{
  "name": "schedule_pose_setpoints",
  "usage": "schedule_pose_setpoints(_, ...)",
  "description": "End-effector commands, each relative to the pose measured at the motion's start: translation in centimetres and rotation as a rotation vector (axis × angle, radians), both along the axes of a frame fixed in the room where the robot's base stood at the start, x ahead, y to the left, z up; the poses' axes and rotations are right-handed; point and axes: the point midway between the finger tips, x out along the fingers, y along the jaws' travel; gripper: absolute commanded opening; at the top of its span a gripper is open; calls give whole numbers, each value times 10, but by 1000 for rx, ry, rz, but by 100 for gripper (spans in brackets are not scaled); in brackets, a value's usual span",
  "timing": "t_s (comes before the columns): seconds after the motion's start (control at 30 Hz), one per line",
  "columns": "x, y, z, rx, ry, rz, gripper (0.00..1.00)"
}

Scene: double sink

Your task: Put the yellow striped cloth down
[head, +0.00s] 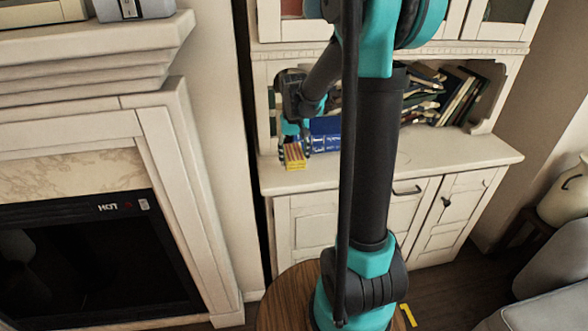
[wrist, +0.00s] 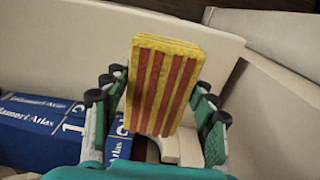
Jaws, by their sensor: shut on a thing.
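The yellow striped cloth (head: 294,157) is a small, stiff-looking yellow block with red stripes. It shows large in the wrist view (wrist: 163,85), between the two fingers of my gripper (head: 290,136). My gripper, also seen in the wrist view (wrist: 158,97), is shut on the cloth. In the head view the cloth is at the left end of the white cabinet's ledge (head: 430,165), just left of the blue books. I cannot tell whether the cloth touches the ledge.
Blue atlas books (head: 326,134) lie close beside my gripper and also show in the wrist view (wrist: 45,118). More books (head: 455,95) lean at the shelf's right. A white fireplace (head: 160,150) stands at left. A round wooden table top (head: 285,295) is below my arm.

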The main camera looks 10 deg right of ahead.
Motion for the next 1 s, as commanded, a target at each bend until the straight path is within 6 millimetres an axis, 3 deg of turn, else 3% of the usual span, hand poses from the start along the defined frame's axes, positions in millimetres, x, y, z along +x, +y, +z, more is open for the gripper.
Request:
schedule_pose_setpoints(0.43, 0, 0, -45, 0, 0, 0, 21)
schedule_pose_setpoints(0.87, 0, 0, -52, 0, 0, 0, 21)
schedule_pose_setpoints(0.9, 0, 0, -52, 0, 0, 0, 60)
schedule_pose_setpoints(1.0, 0, 0, -52, 0, 0, 0, 72)
